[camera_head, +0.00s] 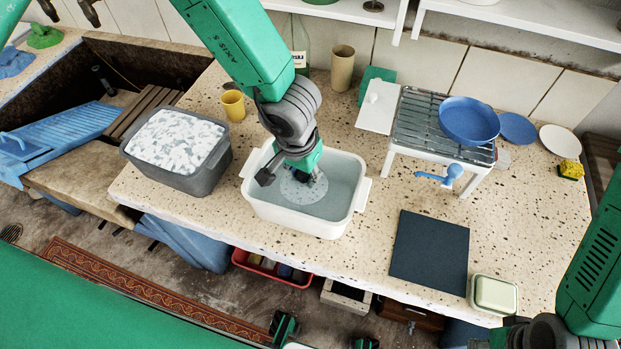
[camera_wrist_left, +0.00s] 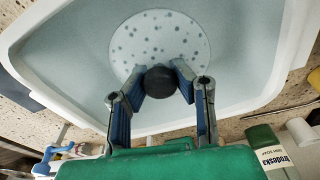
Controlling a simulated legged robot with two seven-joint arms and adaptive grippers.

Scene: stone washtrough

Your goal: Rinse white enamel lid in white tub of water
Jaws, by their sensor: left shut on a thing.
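The white tub of water (camera_head: 300,222) stands on the speckled stone counter. The white enamel lid (camera_head: 297,192) is in the tub, a pale disc with grey spots. In the left wrist view, the lid (camera_wrist_left: 125,42) appears flat at the water, with a black knob (camera_wrist_left: 160,82) at its near edge in the picture. My left gripper (camera_head: 306,176) reaches down into the tub, shut on the lid's knob; its blue fingers (camera_wrist_left: 160,72) close on both sides of it. How deep the lid sits is hard to tell.
A grey basin of white foam (camera_head: 180,146) stands left of the tub, a yellow cup (camera_head: 233,106) behind. To the right are a rack (camera_head: 420,128) with a blue pan (camera_head: 469,121), a dark mat (camera_head: 430,252) and a pale green box (camera_head: 494,294). A bottle (camera_head: 300,45) stands behind.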

